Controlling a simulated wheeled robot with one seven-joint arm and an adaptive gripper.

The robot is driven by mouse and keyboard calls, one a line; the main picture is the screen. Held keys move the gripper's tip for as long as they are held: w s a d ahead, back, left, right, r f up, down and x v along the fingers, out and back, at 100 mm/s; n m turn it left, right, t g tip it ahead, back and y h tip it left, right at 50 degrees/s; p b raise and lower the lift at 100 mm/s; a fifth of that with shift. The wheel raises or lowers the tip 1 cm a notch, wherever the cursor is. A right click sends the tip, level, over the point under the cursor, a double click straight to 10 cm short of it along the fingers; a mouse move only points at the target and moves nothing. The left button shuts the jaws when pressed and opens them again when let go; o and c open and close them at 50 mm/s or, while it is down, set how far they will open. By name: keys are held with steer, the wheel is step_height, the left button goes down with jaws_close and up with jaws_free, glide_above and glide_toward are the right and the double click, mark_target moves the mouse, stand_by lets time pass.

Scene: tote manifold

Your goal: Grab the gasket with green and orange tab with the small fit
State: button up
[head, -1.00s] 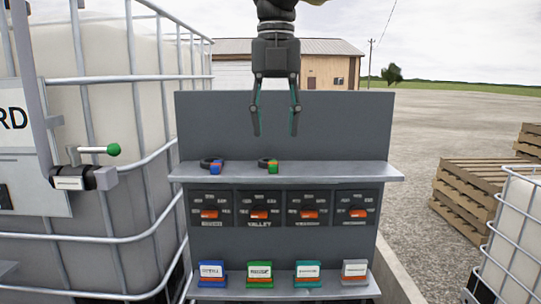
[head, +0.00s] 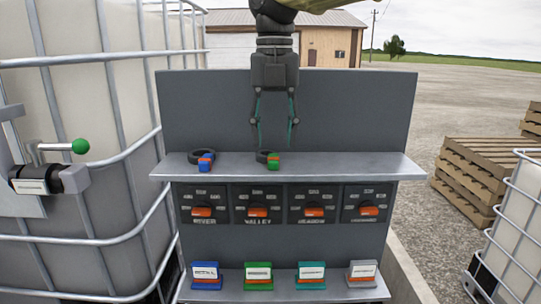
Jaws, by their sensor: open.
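Two dark ring gaskets lie on the upper shelf (head: 340,167). The gasket with a green and orange tab (head: 272,160) is near the shelf's middle, its tab toward me. The gasket with a blue and orange tab (head: 204,161) lies to its left. Fit sizes cannot be read at this distance. My gripper (head: 274,146) is open and empty, pointing down, its fingertips just above or behind the green-tabbed gasket in the picture. I cannot tell whether they touch it.
Below the shelf is a row of dark selector panels (head: 257,204) with orange handles. A lower shelf holds several coloured label cards, including a green one (head: 258,277). A caged tank with a green-tipped valve handle (head: 80,146) stands left; pallets (head: 480,175) lie right.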

mark_target(273, 160)
steer(key=shift+w+f, duration=0.25)
steer(key=shift+w, duration=0.2)
steer(key=shift+s+d+f+p, duration=0.15)
steer(key=shift+s+p, duration=0.1)
steer(key=shift+p, duration=0.15)
steer(key=shift+s+f+p, duration=0.5)
steer(key=shift+s+p, duration=0.25)
steer(key=f, duration=0.1)
steer(key=w+f+p, duration=0.1)
steer(key=f, duration=0.1)
steer(key=shift+w+a+f, duration=0.1)
steer(key=shift+a+f, duration=0.1)
steer(key=shift+s+r, duration=0.1)
steer(key=shift+s, duration=0.3)
steer(key=shift+w, duration=0.15)
steer(key=c, duration=0.9)
